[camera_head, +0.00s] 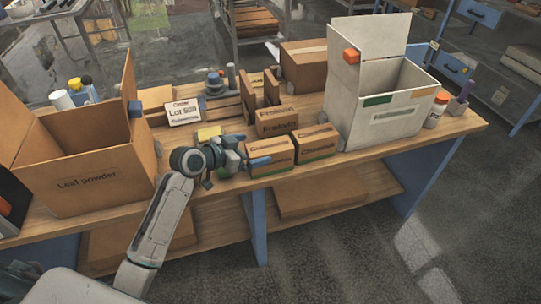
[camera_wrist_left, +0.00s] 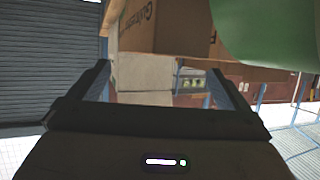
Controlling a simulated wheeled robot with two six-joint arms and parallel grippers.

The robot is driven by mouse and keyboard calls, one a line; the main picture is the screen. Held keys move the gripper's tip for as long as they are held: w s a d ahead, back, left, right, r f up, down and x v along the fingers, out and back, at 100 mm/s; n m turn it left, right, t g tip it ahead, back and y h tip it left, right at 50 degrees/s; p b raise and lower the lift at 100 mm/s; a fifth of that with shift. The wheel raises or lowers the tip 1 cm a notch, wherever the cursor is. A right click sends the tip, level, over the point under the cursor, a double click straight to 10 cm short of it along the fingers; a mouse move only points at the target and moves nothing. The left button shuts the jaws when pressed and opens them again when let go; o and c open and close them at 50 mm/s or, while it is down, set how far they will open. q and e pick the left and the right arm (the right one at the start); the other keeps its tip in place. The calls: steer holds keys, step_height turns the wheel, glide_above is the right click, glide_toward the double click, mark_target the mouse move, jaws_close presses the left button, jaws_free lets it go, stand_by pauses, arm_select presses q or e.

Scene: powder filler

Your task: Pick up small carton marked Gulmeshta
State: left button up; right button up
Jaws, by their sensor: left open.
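Small brown cartons with dark lettering and green lower edges stand near the table's front edge in the head view. The left one (camera_head: 272,150) has a label too small to read surely, perhaps Gulmeshta. In the left wrist view a brown carton (camera_wrist_left: 141,22) fills the top, with tilted lettering that seems to begin "Gul". My left gripper (camera_head: 246,161) is open, at the left side of the left front carton, one blue finger across its front. Whether it touches is unclear. My right gripper is not in view.
Another small carton (camera_head: 317,148) stands just right, with one more carton (camera_head: 277,121) behind. A large open box (camera_head: 85,184) labelled Lead powder is at left, and a white open box (camera_head: 390,122) at right. A lot sign (camera_head: 184,112) stands behind my gripper.

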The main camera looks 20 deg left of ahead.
mark_target(266, 147)
arm_select(q)
steer(key=shift+w+d, duration=0.2)
steer(key=shift+w, duration=0.05)
steer(key=p+x, duration=0.2)
steer(key=x, duration=0.2)
steer(key=shift+d, duration=0.15)
steer(key=shift+w+d+f, duration=0.15)
steer(key=shift+w+f, duration=0.05)
steer(key=shift+s, duration=0.1)
steer(key=shift+c, duration=0.8)
steer(key=c, duration=1.7)
steer(key=shift+c, duration=0.3)
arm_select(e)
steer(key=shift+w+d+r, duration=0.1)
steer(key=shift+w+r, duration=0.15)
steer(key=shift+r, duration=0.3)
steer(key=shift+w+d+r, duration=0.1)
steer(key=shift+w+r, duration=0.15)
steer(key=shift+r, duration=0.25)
